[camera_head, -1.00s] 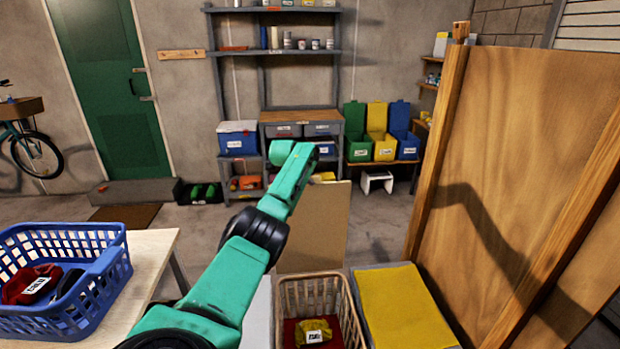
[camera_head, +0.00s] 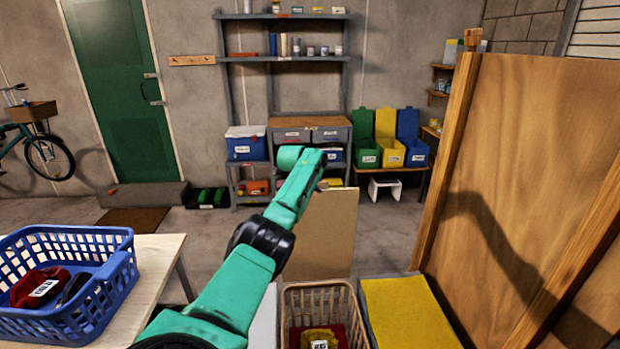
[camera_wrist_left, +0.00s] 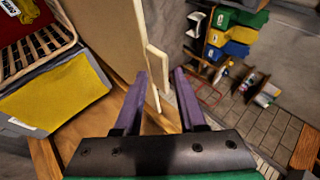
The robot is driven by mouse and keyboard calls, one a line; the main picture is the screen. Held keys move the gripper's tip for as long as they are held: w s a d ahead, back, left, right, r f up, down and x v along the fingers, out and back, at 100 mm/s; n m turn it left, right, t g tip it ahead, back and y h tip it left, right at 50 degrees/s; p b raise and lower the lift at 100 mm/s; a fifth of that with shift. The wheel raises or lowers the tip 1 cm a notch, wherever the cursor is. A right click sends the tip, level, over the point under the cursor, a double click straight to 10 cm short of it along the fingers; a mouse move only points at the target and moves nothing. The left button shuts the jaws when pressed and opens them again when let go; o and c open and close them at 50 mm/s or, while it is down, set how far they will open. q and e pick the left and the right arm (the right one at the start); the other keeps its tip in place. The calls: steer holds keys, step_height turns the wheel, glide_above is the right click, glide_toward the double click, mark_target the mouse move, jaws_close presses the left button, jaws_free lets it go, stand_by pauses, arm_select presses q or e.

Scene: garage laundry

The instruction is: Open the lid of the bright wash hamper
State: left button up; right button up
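At the bottom of the head view stands a beige slatted hamper (camera_head: 291,306) with red and yellow cloth in it. A tan lid panel (camera_head: 325,235) stands upright behind it; in the left wrist view the panel (camera_wrist_left: 112,35) has a pale handle (camera_wrist_left: 157,62) at its edge. Beside the hamper is one with a flat, shut yellow lid (camera_head: 408,315). No label names the bright wash hamper. My left gripper (camera_wrist_left: 161,76) is open, its purple fingers apart close to the handle; contact cannot be told. Its fingers are unclear in the head view. My right gripper is not seen.
A blue laundry basket (camera_head: 75,312) sits on a pale table (camera_head: 165,262) at the left. A tall wooden panel (camera_head: 530,180) stands close on the right. Shelves and coloured bins (camera_head: 391,152) line the back wall, with open floor before them.

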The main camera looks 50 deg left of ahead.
arm_select(q)
steer(key=shift+v, duration=0.9)
steer(key=b+v, duration=0.4)
steer(key=v, duration=0.8)
steer(key=shift+b, duration=0.35)
steer(key=shift+s, duration=0.1)
